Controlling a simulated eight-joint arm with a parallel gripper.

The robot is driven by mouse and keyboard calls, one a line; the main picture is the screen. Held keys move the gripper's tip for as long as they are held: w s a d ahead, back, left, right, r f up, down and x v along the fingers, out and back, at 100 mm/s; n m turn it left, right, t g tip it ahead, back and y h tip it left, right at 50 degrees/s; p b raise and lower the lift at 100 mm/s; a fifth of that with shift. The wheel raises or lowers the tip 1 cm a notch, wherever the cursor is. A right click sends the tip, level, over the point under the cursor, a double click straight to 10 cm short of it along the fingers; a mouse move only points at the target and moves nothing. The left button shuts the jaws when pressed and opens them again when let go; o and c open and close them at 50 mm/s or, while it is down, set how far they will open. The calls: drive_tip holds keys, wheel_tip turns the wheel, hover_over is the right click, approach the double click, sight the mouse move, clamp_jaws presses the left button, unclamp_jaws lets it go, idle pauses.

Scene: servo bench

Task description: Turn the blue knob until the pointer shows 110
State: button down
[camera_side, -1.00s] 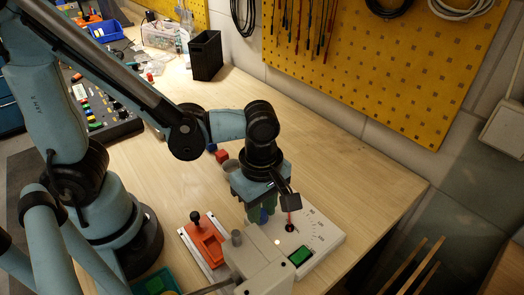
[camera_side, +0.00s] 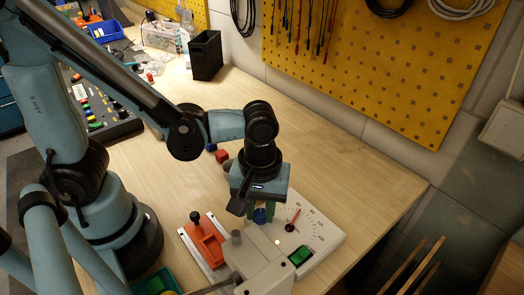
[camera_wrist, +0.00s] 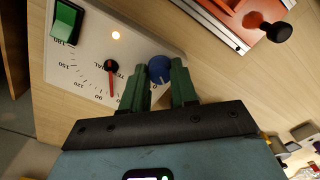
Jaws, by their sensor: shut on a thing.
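The blue knob (camera_wrist: 160,69) sits on a white panel (camera_wrist: 145,38), between the green fingers of my gripper (camera_wrist: 159,66). My gripper is shut on the knob. In the side view my gripper (camera_side: 261,210) is above the panel (camera_side: 328,236), with a little of the blue knob (camera_side: 260,216) showing below it. The red pointer (camera_wrist: 112,82) has its tip near the 90 label, on the side toward the knob. I cannot read its exact value. In the side view the pointer (camera_side: 294,218) tilts up and right.
A green switch (camera_side: 300,255) is on the panel. A grey block (camera_side: 262,264) stands in front of it. An orange fixture with a black-topped handle (camera_side: 207,242) is close on the left. Small blocks (camera_side: 222,156) lie behind my gripper. The table to the right is clear.

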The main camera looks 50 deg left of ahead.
sight(260, 212)
drive_tip(key=m, duration=1.2)
drive_tip(key=shift+a, duration=0.1)
drive_tip(key=shift+m, duration=0.4)
drive_tip(key=c, duration=0.9)
unclamp_jaws()
drive_tip(key=shift+o, duration=0.2)
wheel_tip(260, 212, up, 12)
